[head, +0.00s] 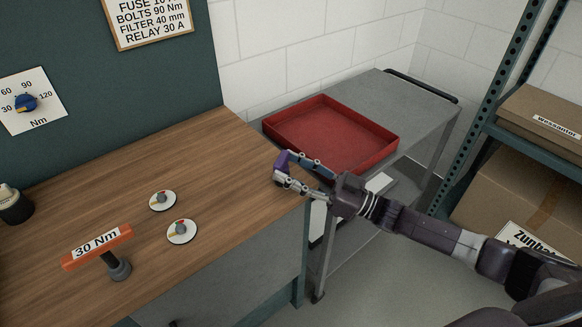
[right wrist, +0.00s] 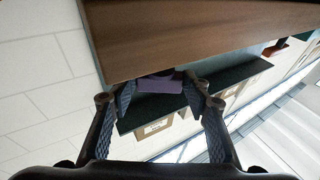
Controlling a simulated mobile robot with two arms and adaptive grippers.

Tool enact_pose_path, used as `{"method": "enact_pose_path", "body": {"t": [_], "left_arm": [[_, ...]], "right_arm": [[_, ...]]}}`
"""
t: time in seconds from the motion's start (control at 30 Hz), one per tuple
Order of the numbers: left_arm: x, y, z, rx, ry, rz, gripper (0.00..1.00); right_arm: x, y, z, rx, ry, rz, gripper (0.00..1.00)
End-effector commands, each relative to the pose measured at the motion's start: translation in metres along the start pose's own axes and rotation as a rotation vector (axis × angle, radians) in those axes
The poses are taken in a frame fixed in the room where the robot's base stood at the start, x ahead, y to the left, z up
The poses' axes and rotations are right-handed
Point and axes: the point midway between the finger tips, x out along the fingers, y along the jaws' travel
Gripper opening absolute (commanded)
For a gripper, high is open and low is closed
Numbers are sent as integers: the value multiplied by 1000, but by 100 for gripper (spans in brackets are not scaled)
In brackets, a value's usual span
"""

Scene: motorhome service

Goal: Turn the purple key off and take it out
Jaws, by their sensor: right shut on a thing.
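My right gripper (head: 283,169) reaches in from the right and is shut on the purple key (head: 281,160), over the right end of the wooden bench. In the right wrist view the purple key (right wrist: 160,83) shows between the two fingertips; its lower part cannot be made out. Two round white switch plates, a rear one (head: 162,200) and a front one (head: 181,231), each with a grey knob and a red mark, lie on the bench to the left, apart from the gripper. My left gripper is not in view.
A red tray (head: 375,165), empty, stands on a grey cart (head: 431,101) right of the bench (head: 85,180). A blue torque dial (head: 25,102) is on the wall. Shelving with boxes (head: 540,122) stands right.

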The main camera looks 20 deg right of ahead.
Motion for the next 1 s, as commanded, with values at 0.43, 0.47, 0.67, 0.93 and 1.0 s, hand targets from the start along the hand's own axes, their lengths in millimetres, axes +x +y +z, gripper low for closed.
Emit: {"method": "enact_pose_path", "body": {"t": [0.43, 0.47, 0.67, 0.93, 1.0], "left_arm": [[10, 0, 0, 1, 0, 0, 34], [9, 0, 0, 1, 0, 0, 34], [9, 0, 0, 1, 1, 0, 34], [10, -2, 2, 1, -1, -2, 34], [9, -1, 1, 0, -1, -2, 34]], "right_arm": [[-3, 0, 11, 0, 1, 0, 48], [-3, 0, 11, 0, 1, 0, 52], [-3, 0, 11, 0, 0, 0, 64], [-8, 0, 12, 0, -2, 1, 64], [-16, 1, 12, 1, -4, 2, 64]]}}
